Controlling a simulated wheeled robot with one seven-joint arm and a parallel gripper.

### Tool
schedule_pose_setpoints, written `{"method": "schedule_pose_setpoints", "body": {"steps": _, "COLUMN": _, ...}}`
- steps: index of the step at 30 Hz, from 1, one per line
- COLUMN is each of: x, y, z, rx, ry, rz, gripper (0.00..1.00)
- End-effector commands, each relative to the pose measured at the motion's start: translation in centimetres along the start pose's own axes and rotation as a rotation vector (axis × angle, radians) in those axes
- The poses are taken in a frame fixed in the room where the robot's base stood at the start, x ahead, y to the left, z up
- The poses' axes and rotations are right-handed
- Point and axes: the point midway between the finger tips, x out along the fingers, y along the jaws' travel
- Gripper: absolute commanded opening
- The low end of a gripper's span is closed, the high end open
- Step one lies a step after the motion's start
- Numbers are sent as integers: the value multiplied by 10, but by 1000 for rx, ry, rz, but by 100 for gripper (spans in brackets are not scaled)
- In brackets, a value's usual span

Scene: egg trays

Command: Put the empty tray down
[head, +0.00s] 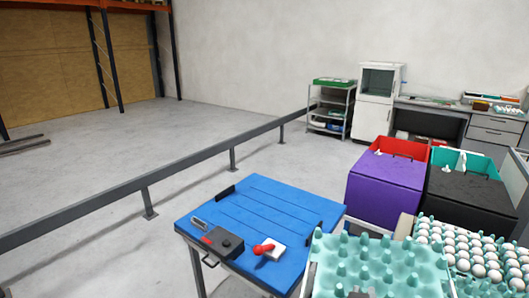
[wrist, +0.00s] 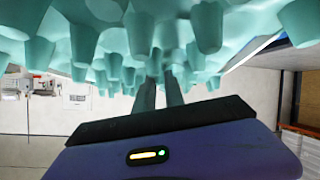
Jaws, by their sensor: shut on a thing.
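The empty tray (head: 372,262) is teal with rows of raised cones and no eggs in it, at the bottom right of the head view. In the wrist view the underside of the tray (wrist: 205,28) fills the top of the picture, its cones pointing down. My gripper (wrist: 159,88) has its two dark fingers close together, reaching up among the cones and shut on the tray. The fingertips are hidden by the tray. What lies under the tray is hidden in the head view.
A tray full of white eggs (head: 478,268) is right beside the empty tray. A blue-topped table (head: 270,215) to the left holds a black box (head: 223,242) and a red-and-white item (head: 268,248). Purple (head: 386,190) and black (head: 468,200) bins stand behind. A grey rail (head: 190,163) crosses the floor.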

Motion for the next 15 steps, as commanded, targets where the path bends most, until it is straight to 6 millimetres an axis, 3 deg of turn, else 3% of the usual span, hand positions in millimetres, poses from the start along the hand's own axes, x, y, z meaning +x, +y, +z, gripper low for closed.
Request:
{"method": "schedule_pose_setpoints", "body": {"steps": 3, "x": 1, "y": -9, "z": -16, "rx": -18, "ry": 17, "rz": -40, "gripper": 0}}
{"method": "schedule_pose_setpoints", "body": {"steps": 8, "x": 11, "y": -22, "z": -25, "rx": -52, "ry": 34, "rz": -103, "gripper": 0}}
{"method": "schedule_pose_setpoints", "body": {"steps": 15, "x": 31, "y": -48, "z": -6, "rx": -109, "ry": 59, "rz": -207, "gripper": 0}}
